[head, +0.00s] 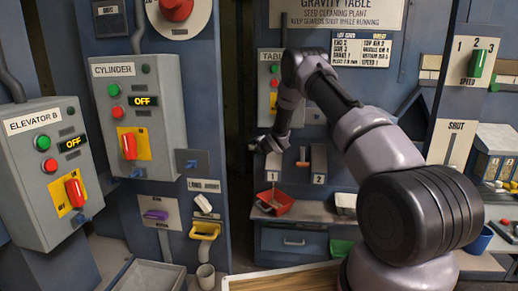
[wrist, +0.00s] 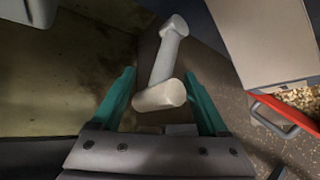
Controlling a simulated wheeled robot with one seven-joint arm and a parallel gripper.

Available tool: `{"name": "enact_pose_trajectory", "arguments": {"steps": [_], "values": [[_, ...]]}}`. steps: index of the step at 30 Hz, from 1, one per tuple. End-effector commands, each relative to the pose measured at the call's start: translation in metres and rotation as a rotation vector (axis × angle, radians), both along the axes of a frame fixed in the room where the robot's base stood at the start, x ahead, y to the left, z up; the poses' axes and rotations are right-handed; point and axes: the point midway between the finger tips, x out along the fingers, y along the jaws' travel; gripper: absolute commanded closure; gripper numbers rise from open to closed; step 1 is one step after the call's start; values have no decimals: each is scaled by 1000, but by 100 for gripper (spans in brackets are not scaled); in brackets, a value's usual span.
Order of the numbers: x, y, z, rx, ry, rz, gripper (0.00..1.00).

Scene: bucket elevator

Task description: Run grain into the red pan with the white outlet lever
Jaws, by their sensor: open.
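The white outlet lever (wrist: 168,58) has a T-shaped end and shows in the wrist view. Its near end lies between the two teal fingers of my gripper (wrist: 160,82). The fingers are open, with a gap visible on both sides, so they do not grip it. In the head view my gripper (head: 268,143) is beside spout 1, and the lever is not clear there. The red pan (head: 274,206) sits on the ledge below spout 1. In the wrist view the red pan (wrist: 284,112) is at the right, with pale grain in it.
Spout 2 (head: 319,160) is right of spout 1. A yellow handle (head: 205,230) and a white handle (head: 203,203) are on the panel to the left. The Elevator B box (head: 45,170) and Cylinder box (head: 135,115) read OFF. A grey plate (wrist: 262,40) is close right of the fingers.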

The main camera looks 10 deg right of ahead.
Motion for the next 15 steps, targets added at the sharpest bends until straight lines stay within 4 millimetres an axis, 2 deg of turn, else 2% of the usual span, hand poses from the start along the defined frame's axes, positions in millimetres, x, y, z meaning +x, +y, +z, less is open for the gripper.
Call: {"name": "enact_pose_trajectory", "arguments": {"steps": [9, 15], "values": [[-55, -16, 29, 0, -1, 0, 23], [-73, -21, 37, -1, -1, 2, 23]]}}
